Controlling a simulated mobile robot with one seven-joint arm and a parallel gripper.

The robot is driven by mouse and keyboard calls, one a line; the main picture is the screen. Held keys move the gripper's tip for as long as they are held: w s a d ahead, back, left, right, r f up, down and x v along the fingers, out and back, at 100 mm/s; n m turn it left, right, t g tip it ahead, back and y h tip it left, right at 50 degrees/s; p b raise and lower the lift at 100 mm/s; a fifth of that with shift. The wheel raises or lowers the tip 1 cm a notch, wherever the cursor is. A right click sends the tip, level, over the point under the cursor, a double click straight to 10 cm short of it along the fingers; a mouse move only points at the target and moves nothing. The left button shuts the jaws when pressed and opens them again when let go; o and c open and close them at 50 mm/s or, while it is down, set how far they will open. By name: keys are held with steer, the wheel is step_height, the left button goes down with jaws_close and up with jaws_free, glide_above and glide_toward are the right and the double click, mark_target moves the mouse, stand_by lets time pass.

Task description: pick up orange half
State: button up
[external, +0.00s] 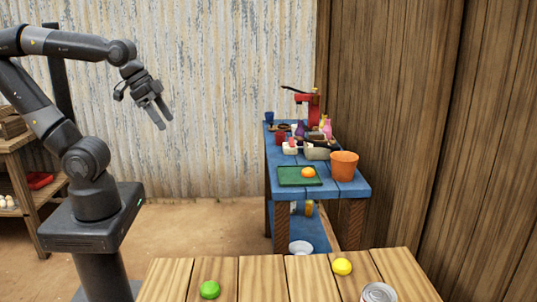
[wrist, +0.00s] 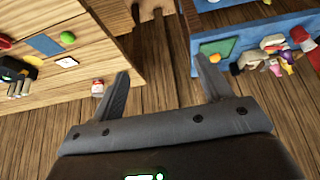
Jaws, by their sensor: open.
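The orange half (external: 308,172) lies on a dark green board (external: 291,178) on the blue table (external: 352,189) in the external view. In the wrist view an orange thing (wrist: 214,58), likely the orange half, shows on a green patch beyond the right finger. My gripper (external: 160,114) is raised in the air, well to the left of the blue table, with its fingers pointing down. In the wrist view my gripper (wrist: 163,85) has its two fingers spread apart with nothing between them.
An orange bucket (external: 344,166) stands right of the board. Cups, bottles and a red press (external: 308,108) crowd the table behind it. A wooden table (external: 265,275) in front holds a lime (external: 210,289), a lemon (external: 342,267) and a can (external: 379,292). A wooden wall (external: 400,110) stands at the right.

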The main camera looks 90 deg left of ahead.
steer(key=w+a+r, duration=0.2)
steer(key=w+a, duration=0.1)
steer(key=w, duration=1)
steer(key=n+g+y, duration=0.1)
steer(key=n, duration=0.2)
glide_above(307, 169)
steer(key=s+d, duration=0.1)
steer(key=s, duration=0.4)
step_height(307, 169, down, 18)
steer(key=x, duration=1.1)
steer(key=shift+w+a+f, duration=0.1)
steer(key=shift+w+f, duration=0.1)
steer(key=shift+w, duration=0.05)
steer(key=shift+c, duration=0.4)
steer(key=c, duration=1)
steer(key=shift+r, duration=0.2)
